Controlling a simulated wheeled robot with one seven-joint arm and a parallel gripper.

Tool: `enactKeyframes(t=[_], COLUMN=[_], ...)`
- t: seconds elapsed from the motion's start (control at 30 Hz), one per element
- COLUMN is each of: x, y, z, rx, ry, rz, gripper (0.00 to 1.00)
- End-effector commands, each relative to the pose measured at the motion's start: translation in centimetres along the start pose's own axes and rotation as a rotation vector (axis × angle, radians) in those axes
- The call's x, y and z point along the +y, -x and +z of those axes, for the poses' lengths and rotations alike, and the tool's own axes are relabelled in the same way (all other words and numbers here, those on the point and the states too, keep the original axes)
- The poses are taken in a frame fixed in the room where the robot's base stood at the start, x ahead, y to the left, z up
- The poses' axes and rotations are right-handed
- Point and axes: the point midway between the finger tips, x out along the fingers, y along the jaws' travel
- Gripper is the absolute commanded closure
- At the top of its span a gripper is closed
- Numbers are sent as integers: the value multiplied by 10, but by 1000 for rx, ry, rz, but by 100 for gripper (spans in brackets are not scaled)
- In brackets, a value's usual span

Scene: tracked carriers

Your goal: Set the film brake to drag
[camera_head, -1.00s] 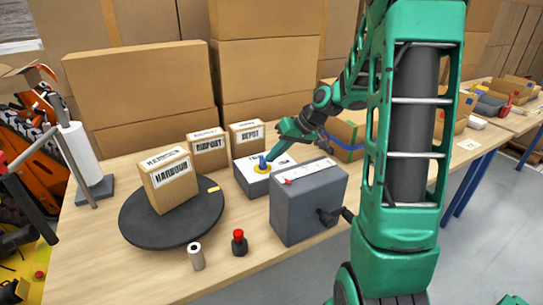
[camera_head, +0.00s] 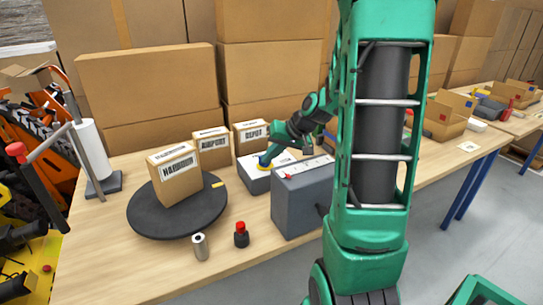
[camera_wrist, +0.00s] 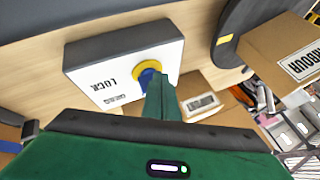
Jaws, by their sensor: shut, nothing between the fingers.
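A low grey box with a white top (camera_head: 255,184) stands mid-table. It carries a dial with a yellow ring (camera_wrist: 150,60) and a blue knob (camera_wrist: 147,76), and the word LOCK is printed on the white face in the wrist view. A second word beside it is hard to read. My gripper (camera_head: 268,158) is shut, with its fingertips at the knob and partly hiding it. In the wrist view the green fingers (camera_wrist: 162,98) overlap the knob's edge; I cannot tell whether they touch it.
A larger grey box (camera_head: 300,210) with a red pointer stands close in front, right of the dial box. A black turntable (camera_head: 150,220) bears the HARBOUR carton (camera_head: 178,175). Two cartons stand behind. A red-topped black bottle (camera_head: 241,236) and a small roll (camera_head: 200,247) are in front.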

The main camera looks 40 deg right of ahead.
Motion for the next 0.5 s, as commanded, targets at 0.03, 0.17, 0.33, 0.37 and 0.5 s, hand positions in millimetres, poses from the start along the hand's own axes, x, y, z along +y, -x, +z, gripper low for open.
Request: enactKeyframes(t=[0.03,0.17,0.33,0.37,0.5], x=[-2,1,3,3,4], y=[-1,0,2,2,2], z=[1,0,-2,-2,-3], rx=[-2,3,8,9,11], ry=[2,-2,-5,-6,-7], rz=[-1,4,9,9,11], gripper=[100,100,100,100,100])
